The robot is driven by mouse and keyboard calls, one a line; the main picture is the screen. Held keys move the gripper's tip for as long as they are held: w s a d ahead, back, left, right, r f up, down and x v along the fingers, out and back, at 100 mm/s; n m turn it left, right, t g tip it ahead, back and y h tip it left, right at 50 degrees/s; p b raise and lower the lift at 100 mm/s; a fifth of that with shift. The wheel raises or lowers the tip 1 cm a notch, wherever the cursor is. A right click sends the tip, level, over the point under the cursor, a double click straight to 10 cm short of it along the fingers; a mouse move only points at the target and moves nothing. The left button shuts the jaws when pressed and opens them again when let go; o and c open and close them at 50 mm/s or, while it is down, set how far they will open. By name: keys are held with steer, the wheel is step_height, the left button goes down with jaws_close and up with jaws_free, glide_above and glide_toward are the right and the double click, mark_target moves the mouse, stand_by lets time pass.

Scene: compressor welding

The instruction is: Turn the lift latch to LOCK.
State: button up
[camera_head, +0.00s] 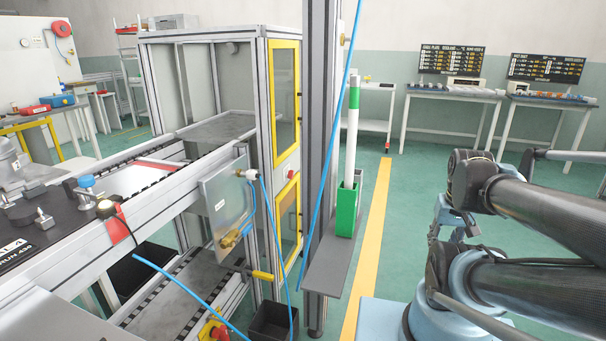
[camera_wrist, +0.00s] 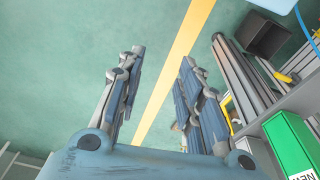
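A yellow-handled lever (camera_head: 262,275) sticks out from the lower side of the conveyor frame, beside the cabinet. It may be the lift latch; no LOCK marking is readable, so I cannot tell its setting. A grey panel (camera_head: 227,208) with brass-coloured fittings is mounted above it. In the wrist view my gripper (camera_wrist: 161,62) has its two fingers spread apart with nothing between them. It is over the floor, apart from the conveyor frame, which lies at the right of that view.
A green holder (camera_head: 346,212) with a white-and-green rod (camera_head: 352,130) stands on a grey shelf (camera_head: 338,265) by the dark post (camera_head: 318,150). Blue hoses hang near the panel. A black bin (camera_head: 271,322) sits below the lever. Floor by the yellow line (camera_head: 368,250) is clear.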

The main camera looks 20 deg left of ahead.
steer(key=shift+w+a, duration=0.2)
steer(key=shift+w, duration=0.15)
steer(key=o, duration=0.4)
steer(key=shift+s+r, duration=0.1)
steer(key=shift+s, duration=0.05)
steer(key=shift+o, duration=0.4)
steer(key=shift+s+a+r, duration=0.15)
steer(key=shift+a+r, duration=0.05)
steer(key=shift+r, duration=0.1)
steer(key=w+a+r+m+y, duration=0.1)
steer(key=w+a+r+y, duration=0.2)
steer(key=w+a, duration=0.4)
steer(key=w+a+r+m+y, duration=0.1)
steer(key=w+a+r+y, duration=0.2)
steer(key=w, duration=0.6)
steer(key=w+a+m+y, duration=0.2)
steer(key=w+a, duration=0.7)
steer(key=w, duration=0.1)
steer(key=m+g+y, duration=0.1)
steer(key=m+y, duration=0.3)
steer(key=y, duration=0.6)
glide_toward(291, 174)
steer(key=w+a, duration=0.1)
steer(key=a, duration=0.7)
steer(key=shift+f, duration=0.35)
steer(key=shift+w+a, duration=0.1)
